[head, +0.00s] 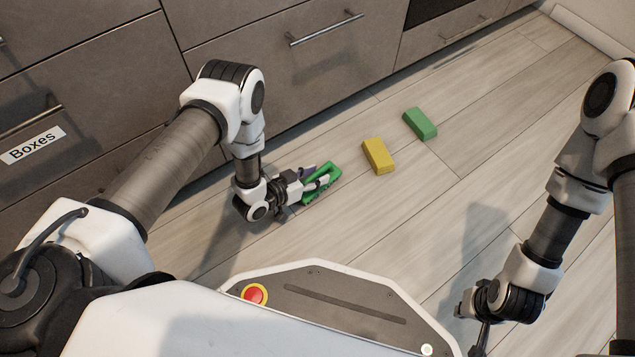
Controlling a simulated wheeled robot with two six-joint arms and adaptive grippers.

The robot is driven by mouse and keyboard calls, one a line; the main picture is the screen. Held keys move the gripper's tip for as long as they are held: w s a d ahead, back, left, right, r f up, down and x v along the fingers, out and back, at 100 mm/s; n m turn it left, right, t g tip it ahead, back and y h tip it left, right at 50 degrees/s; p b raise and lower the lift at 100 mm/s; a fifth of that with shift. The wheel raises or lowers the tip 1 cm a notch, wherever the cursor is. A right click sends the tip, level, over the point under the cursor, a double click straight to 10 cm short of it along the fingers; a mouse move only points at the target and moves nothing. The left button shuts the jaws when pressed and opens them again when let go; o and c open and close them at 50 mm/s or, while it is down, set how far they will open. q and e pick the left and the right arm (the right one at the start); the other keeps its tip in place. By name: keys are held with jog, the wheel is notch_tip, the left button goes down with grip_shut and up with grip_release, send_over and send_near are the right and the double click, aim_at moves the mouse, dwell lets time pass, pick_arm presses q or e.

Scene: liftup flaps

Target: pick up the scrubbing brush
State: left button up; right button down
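The scrubbing brush (333,173) is a green piece with a loop-like handle, lying on the wooden floor in front of the cabinets. My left gripper (318,179) reaches it from the left, its fingers at the handle and overlapping it. Whether the fingers are closed on the handle is too small to tell. The gripper hides part of the brush. My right gripper (477,350) is low at the lower right, away from the brush, and its fingertips are mostly cut off by the bottom edge.
A yellow block (378,156) and a green block (420,124) lie on the floor to the right of the brush. Grey cabinet drawers (290,75) with metal handles stand behind; one is labelled Boxes (33,145). The floor (480,165) is clear to the right.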

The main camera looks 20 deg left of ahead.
pick_arm(q)
grip_shut()
